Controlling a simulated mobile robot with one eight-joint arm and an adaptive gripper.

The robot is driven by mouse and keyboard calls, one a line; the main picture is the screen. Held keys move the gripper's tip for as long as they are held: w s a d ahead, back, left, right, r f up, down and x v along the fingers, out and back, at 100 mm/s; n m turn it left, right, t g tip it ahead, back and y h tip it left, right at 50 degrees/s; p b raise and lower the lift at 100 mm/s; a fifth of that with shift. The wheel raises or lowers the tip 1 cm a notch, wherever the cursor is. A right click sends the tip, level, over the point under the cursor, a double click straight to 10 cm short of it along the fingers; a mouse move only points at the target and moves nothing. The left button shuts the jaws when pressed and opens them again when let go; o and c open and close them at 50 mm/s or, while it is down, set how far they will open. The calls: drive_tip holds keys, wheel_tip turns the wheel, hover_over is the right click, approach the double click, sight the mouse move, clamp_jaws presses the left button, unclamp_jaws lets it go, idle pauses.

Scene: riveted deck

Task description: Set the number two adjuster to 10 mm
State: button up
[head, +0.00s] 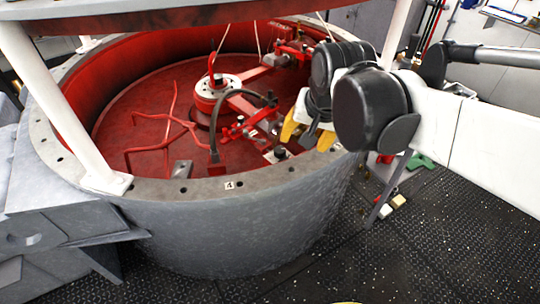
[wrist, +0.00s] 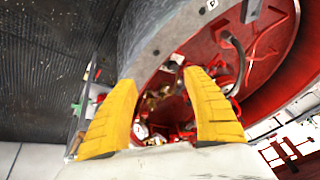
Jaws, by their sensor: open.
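My gripper (head: 307,136) has two yellow fingers spread apart, pointing down over the right side of the tub's rim. In the wrist view the open fingers (wrist: 160,80) have small metal and brass-coloured parts (wrist: 158,100) between and beyond them, too blurred to identify. A red clamp-like mechanism (head: 240,128) lies inside the tub, left of my gripper. A dark knob-like part (head: 280,153) sits just below the fingers. I cannot tell which part is the number two adjuster, and no millimetre scale is readable. I see nothing held.
The round grey tub (head: 230,235) has a red interior and a bolted rim with a small tag marked 4 (head: 229,185). A red hub (head: 211,90) and bent red rods (head: 165,130) stand inside. White posts (head: 60,105) rise from the rim. Dark speckled deck (head: 440,245) is mostly clear.

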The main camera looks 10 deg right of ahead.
drive_tip(key=w+m+g, duration=0.1)
drive_tip(key=w+m, duration=0.2)
drive_tip(key=w, duration=0.4)
drive_tip(key=m+g+p, duration=0.2)
drive_tip(key=m+g, duration=0.1)
drive_tip(key=m, duration=0.4)
approach(279, 149)
drive_tip(key=shift+g, duration=0.3)
drive_tip(key=f+b, duration=0.2)
drive_tip(key=f, duration=0.3)
drive_tip(key=f+b, duration=0.2)
drive_tip(key=f, duration=0.3)
drive_tip(key=shift+w+f, duration=0.25)
drive_tip(key=shift+f, duration=0.05)
drive_tip(key=c, duration=1.2)
